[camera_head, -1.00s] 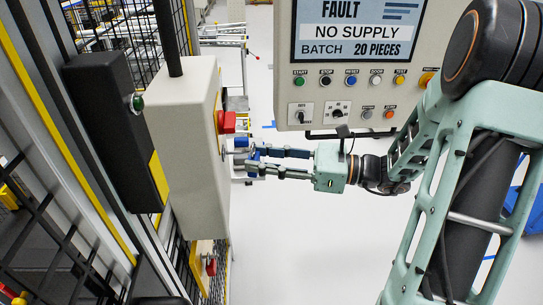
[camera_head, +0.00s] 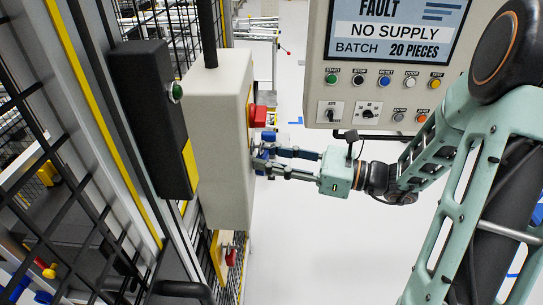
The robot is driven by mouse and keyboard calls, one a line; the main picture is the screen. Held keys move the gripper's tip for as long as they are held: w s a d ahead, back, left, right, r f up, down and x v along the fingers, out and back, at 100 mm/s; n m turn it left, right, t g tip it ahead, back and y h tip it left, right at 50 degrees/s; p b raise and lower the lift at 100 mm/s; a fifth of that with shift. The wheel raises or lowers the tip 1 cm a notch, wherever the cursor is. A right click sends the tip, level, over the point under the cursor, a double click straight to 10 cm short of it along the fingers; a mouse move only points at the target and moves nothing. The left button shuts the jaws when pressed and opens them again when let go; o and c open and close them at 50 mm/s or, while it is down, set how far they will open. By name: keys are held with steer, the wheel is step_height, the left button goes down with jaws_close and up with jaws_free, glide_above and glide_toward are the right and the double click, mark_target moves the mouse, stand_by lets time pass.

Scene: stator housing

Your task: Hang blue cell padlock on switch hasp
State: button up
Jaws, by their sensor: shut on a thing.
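The switch box is the cream cabinet (camera_head: 222,150) left of centre, with a red switch handle (camera_head: 258,116) on its right face. The hasp is too small to make out clearly. My gripper (camera_head: 264,161) points left at this face, below the red handle, shut on the blue padlock (camera_head: 264,154). The fingers hide much of the padlock, and its shackle does not show clearly. Another blue piece (camera_head: 267,137) sits just above the fingertips, close under the red handle. I cannot tell whether the held padlock touches the hasp.
A control panel (camera_head: 385,70) reading "NO SUPPLY" stands behind my arm at the right. A black box (camera_head: 150,120) with a green button is left of the cabinet. Below is a yellow plate with a red part (camera_head: 229,257). The floor beneath my gripper is clear.

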stand_by(0.3)
steer(key=o, duration=1.3)
steer(key=shift+s+d, duration=0.1)
steer(key=shift+d, duration=0.1)
steer(key=shift+p+v, duration=0.4)
steer(key=shift+v, duration=1.6)
steer(key=shift+d, duration=0.1)
steer(key=v, duration=1.2)
